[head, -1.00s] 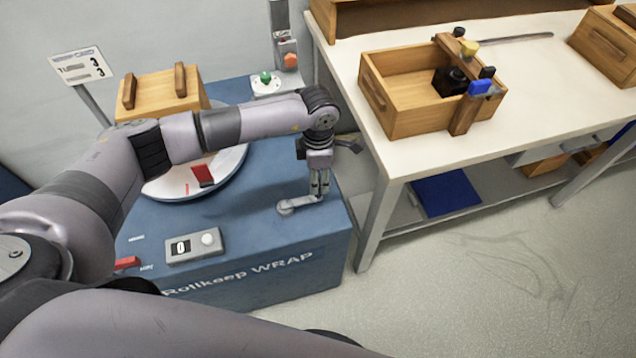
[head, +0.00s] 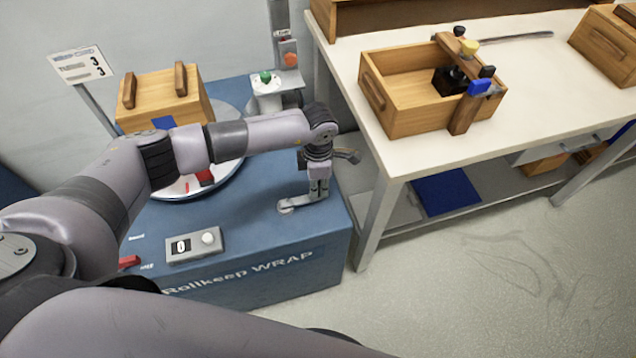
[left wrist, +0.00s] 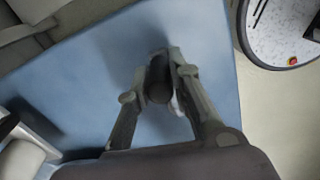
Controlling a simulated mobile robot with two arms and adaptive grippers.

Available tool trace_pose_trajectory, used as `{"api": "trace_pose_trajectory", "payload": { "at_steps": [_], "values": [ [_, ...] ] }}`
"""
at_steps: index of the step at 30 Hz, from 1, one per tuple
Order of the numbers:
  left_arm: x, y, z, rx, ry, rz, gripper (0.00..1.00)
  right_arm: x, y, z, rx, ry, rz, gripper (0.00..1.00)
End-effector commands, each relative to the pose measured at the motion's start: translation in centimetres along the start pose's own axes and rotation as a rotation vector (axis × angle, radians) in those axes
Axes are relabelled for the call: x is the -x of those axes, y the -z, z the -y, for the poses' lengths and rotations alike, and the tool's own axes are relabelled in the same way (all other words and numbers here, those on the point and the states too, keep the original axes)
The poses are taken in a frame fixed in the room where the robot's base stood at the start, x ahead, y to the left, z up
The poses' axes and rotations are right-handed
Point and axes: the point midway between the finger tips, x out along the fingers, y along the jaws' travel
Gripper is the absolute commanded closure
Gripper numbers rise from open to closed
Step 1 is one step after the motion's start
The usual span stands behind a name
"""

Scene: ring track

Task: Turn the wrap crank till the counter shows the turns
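The wrap crank (head: 298,203) is a short grey arm on top of the blue wrapper's front right corner. My left gripper (head: 319,192) points down at the crank's outer end. In the left wrist view its fingers (left wrist: 161,68) close around the dark round crank knob (left wrist: 159,91). The counter (head: 181,246) is a small display on a grey box on the wrapper and reads 0. My right gripper is out of view.
A wooden box (head: 155,90) stands on the round turntable (head: 228,170) behind my left arm. A post with a green knob (head: 266,78) is behind. The white table (head: 420,150) at the right holds an open wooden crate (head: 405,118). The floor in front is clear.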

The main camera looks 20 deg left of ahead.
Motion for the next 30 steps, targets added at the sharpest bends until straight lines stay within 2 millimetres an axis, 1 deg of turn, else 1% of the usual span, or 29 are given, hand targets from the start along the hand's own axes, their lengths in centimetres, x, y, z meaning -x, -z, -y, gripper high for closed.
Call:
{"api": "trace_pose_trajectory", "payload": {
  "at_steps": [1, 7, 23, 30],
  "values": [
    [0.02, 0.00, 0.01, 0.000, 0.001, 0.000, 0.86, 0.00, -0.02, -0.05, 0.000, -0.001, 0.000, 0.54],
    [0.02, 0.01, 0.02, 0.000, 0.001, 0.000, 1.00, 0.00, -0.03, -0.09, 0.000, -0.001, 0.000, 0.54],
    [0.02, 0.00, 0.03, 0.000, 0.001, 0.000, 1.00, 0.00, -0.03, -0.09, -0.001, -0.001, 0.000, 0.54],
    [-0.03, 0.04, 0.29, -0.027, 0.002, 0.000, 1.00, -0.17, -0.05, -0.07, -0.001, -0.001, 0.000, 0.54]
  ]
}}
